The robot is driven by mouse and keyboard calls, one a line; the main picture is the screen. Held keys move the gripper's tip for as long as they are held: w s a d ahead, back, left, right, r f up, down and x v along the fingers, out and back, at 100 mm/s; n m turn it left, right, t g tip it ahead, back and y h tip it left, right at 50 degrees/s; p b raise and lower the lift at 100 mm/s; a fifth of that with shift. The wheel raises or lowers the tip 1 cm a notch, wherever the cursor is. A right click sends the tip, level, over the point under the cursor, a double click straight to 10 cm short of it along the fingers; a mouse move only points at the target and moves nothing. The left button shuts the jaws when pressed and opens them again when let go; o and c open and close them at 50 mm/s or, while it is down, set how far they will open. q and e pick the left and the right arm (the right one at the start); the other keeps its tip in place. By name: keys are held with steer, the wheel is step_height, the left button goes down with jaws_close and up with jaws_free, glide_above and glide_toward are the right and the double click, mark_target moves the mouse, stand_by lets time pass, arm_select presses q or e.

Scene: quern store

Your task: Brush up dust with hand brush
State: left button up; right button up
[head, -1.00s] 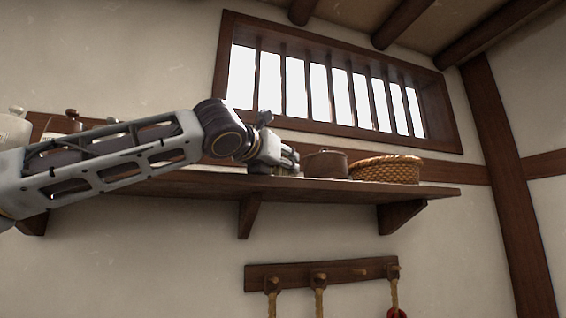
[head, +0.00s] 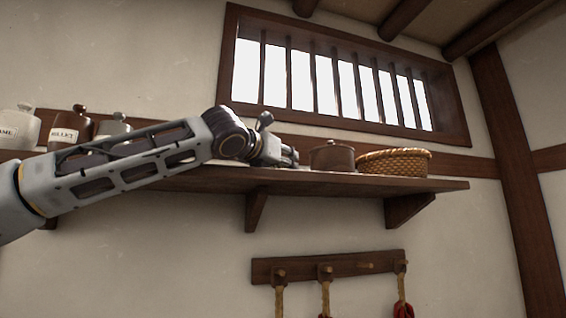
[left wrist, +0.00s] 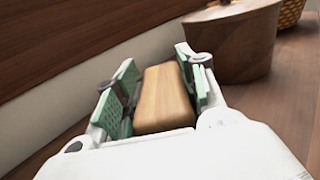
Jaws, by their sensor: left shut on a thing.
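My left gripper (head: 289,156) is over the wall shelf (head: 330,183), left of a round brown lidded pot (head: 332,156). In the left wrist view its green-padded fingers (left wrist: 158,84) are shut on a light wooden block-shaped piece, which looks like part of the hand brush (left wrist: 165,100). No bristles show, and in the head view I cannot make the piece out. I cannot make out any dust. My right gripper is not in view.
A woven basket (head: 394,162) stands right of the pot. Labelled jars, one brown (head: 68,128) and one pale (head: 18,127), stand at the shelf's left. The wall behind and a barred window (head: 340,80) bound the space. A peg rail (head: 300,268) hangs below.

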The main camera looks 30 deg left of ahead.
arm_select(q)
steer(key=shift+s+a, duration=1.3)
steer(key=shift+s, duration=0.3)
steer(key=shift+s+a+f, duration=0.15)
steer(key=shift+s+a, duration=0.3)
steer(key=shift+s, duration=0.05)
steer(key=shift+s+a, duration=0.1)
steer(key=shift+s+a+r, duration=0.1)
steer(key=shift+s+a, duration=0.75)
steer(key=shift+s, duration=0.2)
steer(key=shift+s+a+r, duration=0.1)
steer(key=shift+s+a, duration=0.7)
steer(key=shift+s, duration=0.25)
steer(key=shift+s+a, duration=0.1)
steer(key=shift+s+a, duration=0.25)
steer(key=shift+s, duration=0.1)
steer(key=shift+s+a, duration=1.35)
steer(key=shift+s, duration=0.3)
